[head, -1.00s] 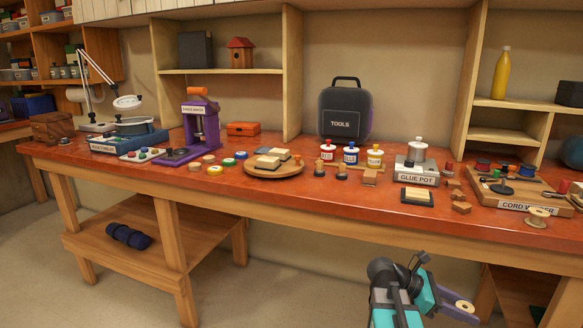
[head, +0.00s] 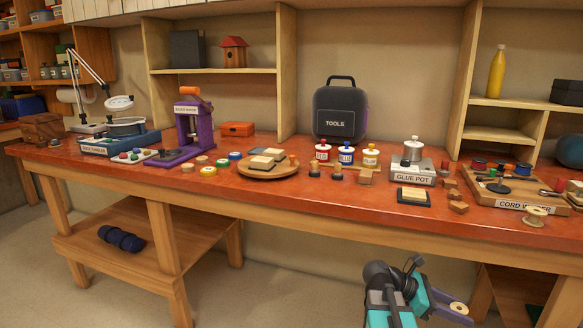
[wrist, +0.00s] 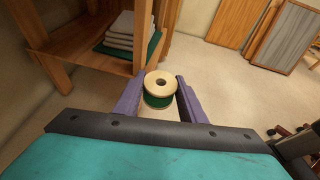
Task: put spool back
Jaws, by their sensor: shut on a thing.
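My gripper (head: 456,308) is low in front of the bench, at the lower right of the head view. In the wrist view its purple fingers (wrist: 157,105) are shut on a spool (wrist: 157,97) with pale wooden ends and dark green thread. The spool's top end also shows between the fingers in the head view (head: 459,307). The cord winder (head: 524,206), a labelled wooden board, sits at the right end of the red bench top with several coloured spools on it.
The glue pot (head: 412,172), a dark-framed pad (head: 413,196) and wooden blocks (head: 458,207) stand left of the winder. The bench (head: 330,198) edge lies above my gripper. In the wrist view, a shelf with folded cloths (wrist: 120,32) is at upper left; the floor beyond is open.

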